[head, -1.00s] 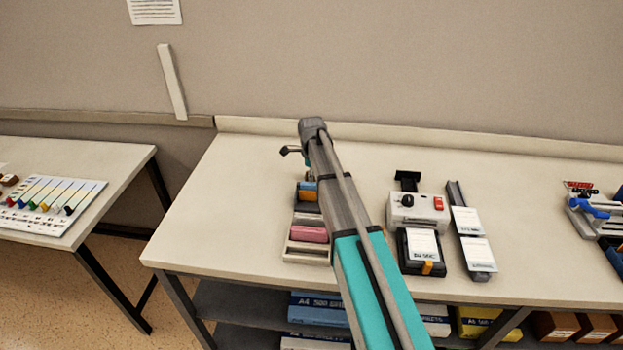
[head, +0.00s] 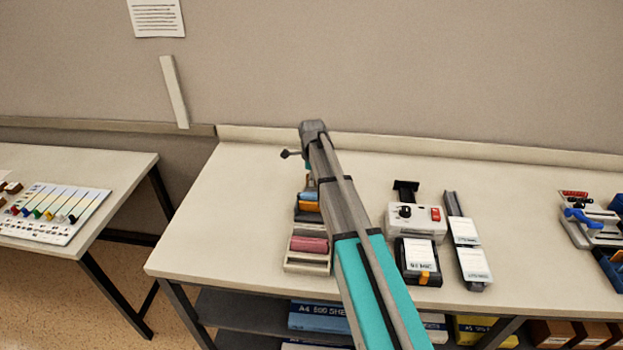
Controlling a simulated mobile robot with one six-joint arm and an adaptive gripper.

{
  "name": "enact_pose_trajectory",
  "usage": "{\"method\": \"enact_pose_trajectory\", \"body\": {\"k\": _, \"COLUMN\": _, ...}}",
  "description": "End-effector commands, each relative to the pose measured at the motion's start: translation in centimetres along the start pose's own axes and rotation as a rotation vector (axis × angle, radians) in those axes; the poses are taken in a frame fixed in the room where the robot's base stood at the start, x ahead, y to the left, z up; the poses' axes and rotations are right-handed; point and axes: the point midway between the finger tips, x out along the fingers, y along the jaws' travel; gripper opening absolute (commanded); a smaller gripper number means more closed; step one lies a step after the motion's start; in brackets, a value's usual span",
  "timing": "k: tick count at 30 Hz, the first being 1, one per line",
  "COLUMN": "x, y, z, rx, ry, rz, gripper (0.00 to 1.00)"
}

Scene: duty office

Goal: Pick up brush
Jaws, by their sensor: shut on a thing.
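My gripper (head: 308,168) is over the back left of the bench, at the far end of my arm. My arm hides most of it, and only a small teal and orange part shows below the wrist. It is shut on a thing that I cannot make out. A small dark knob on a thin stem sticks out left of the wrist; I cannot tell whether it is part of the gripper or held. I cannot pick out the brush for sure.
A white device with a red switch (head: 415,221), a labelled black box (head: 418,262) and a dark strip with white labels (head: 466,240) lie right of my arm. A blue clamp-like tool (head: 584,218) is at the far right. The bench's left part is clear.

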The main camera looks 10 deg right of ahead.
Motion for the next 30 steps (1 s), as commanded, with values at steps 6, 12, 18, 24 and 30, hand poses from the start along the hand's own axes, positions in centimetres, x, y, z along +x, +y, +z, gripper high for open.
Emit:
{"method": "enact_pose_trajectory", "body": {"k": 6, "x": -3.2, "y": 2.4, "z": -0.8, "rx": -0.001, "ry": 0.000, "rz": 0.000, "gripper": 0.00}}
{"method": "enact_pose_trajectory", "body": {"k": 12, "x": -5.5, "y": 4.2, "z": -1.4, "rx": -0.001, "ry": 0.000, "rz": 0.000, "gripper": 0.00}}
{"method": "enact_pose_trajectory", "body": {"k": 18, "x": -7.3, "y": 7.8, "z": -2.8, "rx": -0.001, "ry": 0.000, "rz": 0.000, "gripper": 0.00}}
{"method": "enact_pose_trajectory", "body": {"k": 24, "x": -8.6, "y": 10.8, "z": -3.9, "rx": -0.001, "ry": 0.000, "rz": 0.000, "gripper": 0.00}}
{"method": "enact_pose_trajectory", "body": {"k": 30, "x": -9.3, "y": 12.4, "z": -4.5, "rx": -0.001, "ry": 0.000, "rz": 0.000, "gripper": 0.00}}
